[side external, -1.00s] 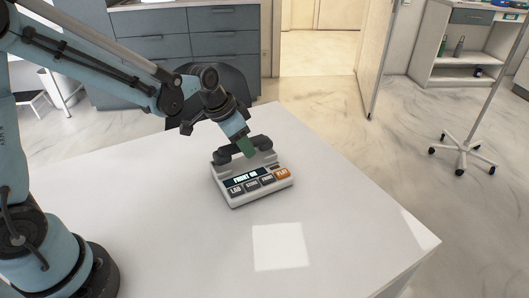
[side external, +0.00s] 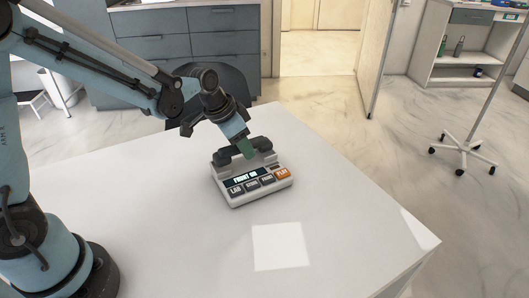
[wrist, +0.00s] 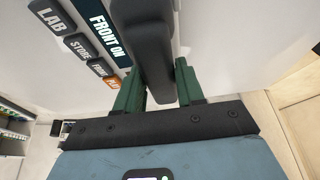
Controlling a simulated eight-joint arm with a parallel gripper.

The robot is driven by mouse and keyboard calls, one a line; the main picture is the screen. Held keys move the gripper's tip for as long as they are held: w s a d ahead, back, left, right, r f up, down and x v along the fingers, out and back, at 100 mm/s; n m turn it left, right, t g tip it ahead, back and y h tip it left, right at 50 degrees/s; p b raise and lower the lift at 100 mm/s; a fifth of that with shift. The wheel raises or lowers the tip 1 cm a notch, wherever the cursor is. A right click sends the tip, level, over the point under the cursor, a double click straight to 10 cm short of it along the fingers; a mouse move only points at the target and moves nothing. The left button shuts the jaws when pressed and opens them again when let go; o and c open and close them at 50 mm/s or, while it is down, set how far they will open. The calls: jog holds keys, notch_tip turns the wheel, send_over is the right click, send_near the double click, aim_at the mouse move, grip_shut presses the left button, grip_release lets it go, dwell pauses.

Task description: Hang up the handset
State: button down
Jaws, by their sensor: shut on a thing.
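The dark handset (side external: 228,155) lies along the back of the white desk phone (side external: 236,200), at its cradle. I cannot tell whether it is fully seated. My gripper (side external: 246,150) comes down from the upper left and is shut on the middle of the handset. In the wrist view the handset (wrist: 152,45) runs between the two green fingers of my gripper (wrist: 160,88). The phone's display (wrist: 105,35) reads "FRONT ON". Its buttons include LAB, STORE and an orange one (side external: 282,174).
The phone stands on a white table (side external: 150,190) with clear room around it. A white square (side external: 280,246) lies in front of it. A dark chair (side external: 222,85) stands behind the table. The table's right edge is beyond the phone.

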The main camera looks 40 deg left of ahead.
jog(key=shift+f, duration=0.9)
dwell(1.4)
jog(key=shift+c, duration=1.9)
grip_release()
jog(key=shift+r, duration=0.1)
jog(key=shift+r, duration=3.45)
jog(key=s+a+r+n+t+y, duration=0.1)
jog(key=s+n, duration=0.1)
jog(key=s, duration=0.5)
jog(key=s+r+n+t, duration=0.2)
jog(key=s, duration=0.5)
jog(key=shift+s+a+y, duration=0.35)
jog(key=shift+y, duration=0.05)
